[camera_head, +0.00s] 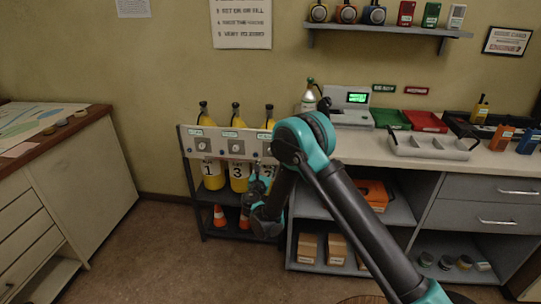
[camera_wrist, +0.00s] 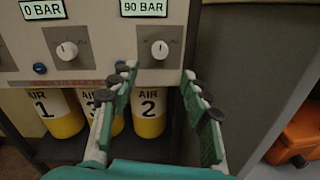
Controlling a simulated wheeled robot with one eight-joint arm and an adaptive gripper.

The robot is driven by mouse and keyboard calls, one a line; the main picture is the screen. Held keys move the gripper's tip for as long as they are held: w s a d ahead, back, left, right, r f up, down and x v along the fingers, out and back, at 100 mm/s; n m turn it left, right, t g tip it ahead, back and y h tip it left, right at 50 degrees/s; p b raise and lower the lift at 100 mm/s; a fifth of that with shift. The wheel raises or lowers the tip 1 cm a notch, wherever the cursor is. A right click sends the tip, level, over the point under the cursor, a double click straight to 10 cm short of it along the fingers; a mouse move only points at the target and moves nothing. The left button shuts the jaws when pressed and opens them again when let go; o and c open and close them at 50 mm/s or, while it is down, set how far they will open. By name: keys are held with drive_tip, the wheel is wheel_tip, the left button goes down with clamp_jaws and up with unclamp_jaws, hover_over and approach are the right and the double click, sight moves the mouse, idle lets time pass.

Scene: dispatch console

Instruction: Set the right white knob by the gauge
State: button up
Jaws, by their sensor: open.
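In the wrist view the right white knob (camera_wrist: 159,49) sits on a grey plate on the panel, under a readout (camera_wrist: 144,8) showing 90 BAR. Another white knob (camera_wrist: 67,50) is to its left, under a readout (camera_wrist: 43,9) showing 0 BAR. My gripper (camera_wrist: 160,82) is open and empty; its two green fingers with dark pads reach toward the panel, just below and either side of the right knob, not visibly touching it. In the head view my gripper (camera_head: 261,182) is low before the panel (camera_head: 218,147), and my arm hides the panel's right end.
Yellow air bottles numbered 1, 3 and 2 stand below the panel; bottle 2 (camera_wrist: 148,115) is between my fingers in the wrist view. A grey cabinet side (camera_wrist: 240,70) rises close on the right. Orange cones (camera_head: 219,215) stand on the rack's lower shelf. Floor at left is clear.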

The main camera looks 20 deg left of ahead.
drive_tip(key=w+a, duration=0.2)
drive_tip(key=w, duration=0.8)
drive_tip(key=shift+d, duration=0.1)
drive_tip(key=shift+c, duration=0.5)
clamp_jaws()
drive_tip(key=m, duration=1.1)
drive_tip(key=shift+m+g, duration=0.3)
drive_tip(key=shift+g, duration=0.1)
